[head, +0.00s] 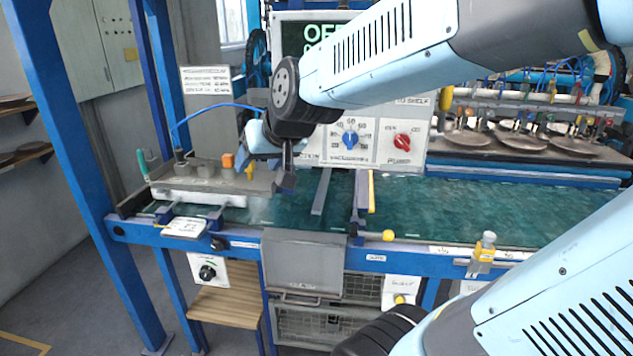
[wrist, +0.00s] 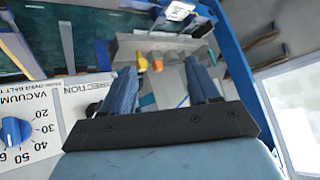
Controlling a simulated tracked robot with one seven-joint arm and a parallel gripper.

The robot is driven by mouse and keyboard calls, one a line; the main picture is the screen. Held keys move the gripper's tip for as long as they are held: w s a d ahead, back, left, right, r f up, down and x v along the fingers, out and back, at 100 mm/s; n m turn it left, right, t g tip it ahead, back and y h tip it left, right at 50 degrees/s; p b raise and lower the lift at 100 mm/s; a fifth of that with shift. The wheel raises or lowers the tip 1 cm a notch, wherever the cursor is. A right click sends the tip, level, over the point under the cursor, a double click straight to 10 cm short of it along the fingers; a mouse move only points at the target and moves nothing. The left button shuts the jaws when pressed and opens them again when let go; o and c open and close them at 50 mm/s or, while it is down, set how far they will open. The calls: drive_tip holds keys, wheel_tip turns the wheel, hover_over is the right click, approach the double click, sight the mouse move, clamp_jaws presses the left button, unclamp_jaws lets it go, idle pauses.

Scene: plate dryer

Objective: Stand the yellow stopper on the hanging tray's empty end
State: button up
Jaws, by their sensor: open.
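The yellow stopper (wrist: 142,64) shows in the wrist view beside an orange stopper (wrist: 157,65), both at the grey tray (wrist: 125,45). In the head view the tray (head: 225,187) is at the left end of the bench, with the orange stopper (head: 228,160) and grey stoppers on it. My gripper (head: 287,178) is at the tray's right end. In the wrist view my gripper (wrist: 162,87) is open and empty, its blue fingers apart, with both stoppers beyond them. I cannot tell the exact distance.
A control panel (head: 368,147) with blue and red knobs stands behind the bench, close to my arm. A blue post (head: 62,130) rises at the left. The green bench surface (head: 450,205) is largely clear on the right. Plates (head: 466,137) stand on the back rack.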

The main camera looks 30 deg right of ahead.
drive_tip(key=s+d+g+h, duration=0.2)
drive_tip(key=s+d, duration=0.3)
drive_tip(key=s, duration=0.7)
drive_tip(key=shift+d+f+g, duration=0.15)
drive_tip(key=shift+d+g, duration=0.2)
drive_tip(key=shift+g, duration=0.15)
